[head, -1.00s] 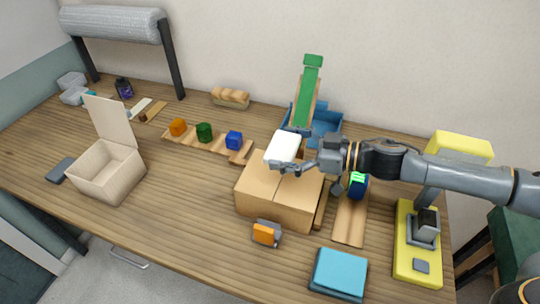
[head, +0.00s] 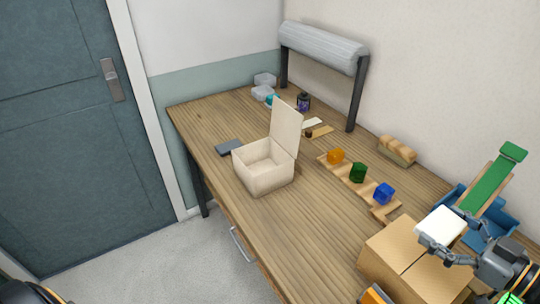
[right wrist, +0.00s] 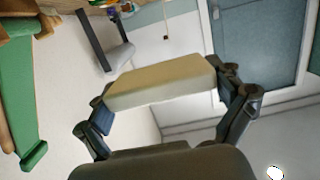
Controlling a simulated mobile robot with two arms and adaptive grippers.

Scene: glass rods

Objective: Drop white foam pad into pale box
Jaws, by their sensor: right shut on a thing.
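The white foam pad (head: 441,227) is held by my right gripper (head: 462,240) above the cardboard box at the lower right of the head view. In the right wrist view the pad (right wrist: 160,84) spans between the two fingers of the right gripper (right wrist: 165,92), which press on its ends. The pale box (head: 264,172) stands on the table left of the pad, with its lid raised at the back right. Its inside looks empty. My left gripper is not in view.
A cardboard box (head: 412,262) lies beneath the pad. A dark grey slab (head: 229,147) lies left of the pale box. Bare tabletop lies in front of the strip.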

